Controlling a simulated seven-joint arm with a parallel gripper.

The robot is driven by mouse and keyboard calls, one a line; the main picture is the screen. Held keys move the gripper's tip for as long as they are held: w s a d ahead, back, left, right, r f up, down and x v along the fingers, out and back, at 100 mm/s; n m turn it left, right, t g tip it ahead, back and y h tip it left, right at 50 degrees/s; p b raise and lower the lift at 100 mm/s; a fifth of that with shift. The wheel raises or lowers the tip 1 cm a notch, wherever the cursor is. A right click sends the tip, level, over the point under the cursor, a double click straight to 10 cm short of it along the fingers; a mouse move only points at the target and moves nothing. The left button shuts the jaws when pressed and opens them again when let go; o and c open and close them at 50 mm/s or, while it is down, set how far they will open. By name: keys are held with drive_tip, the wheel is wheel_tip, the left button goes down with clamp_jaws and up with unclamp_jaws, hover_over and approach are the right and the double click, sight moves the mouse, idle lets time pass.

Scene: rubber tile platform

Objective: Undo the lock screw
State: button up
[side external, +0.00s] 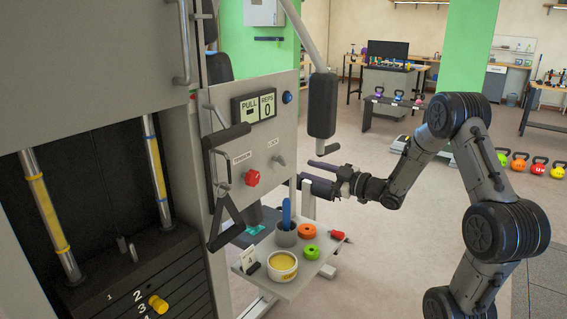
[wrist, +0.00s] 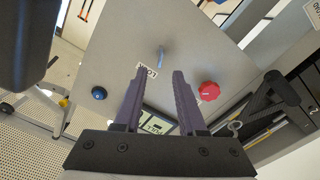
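The lock screw (side external: 278,160) is a small grey metal part sticking out of the grey machine panel (side external: 230,155), below and beside a LOCK label. In the wrist view, the lock screw (wrist: 161,55) stands just beyond my fingertips, roughly centred between them, with the label next to it. My gripper (side external: 306,170) has two dark purple fingers pointing left at the panel. In the wrist view my gripper (wrist: 161,73) is open and empty, with a gap between its fingertips and the screw. Whether the screw is turned in fully cannot be told.
A red knob (side external: 252,177) and a blue button (side external: 287,97) sit on the panel near a PULL/REPS display (side external: 254,106). A black padded bar (side external: 322,105) hangs just above my gripper. A small tray (side external: 285,285) with cups and coloured rings is below.

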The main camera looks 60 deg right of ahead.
sight(283, 159)
drive_tip(key=w, duration=1)
clamp_jaws()
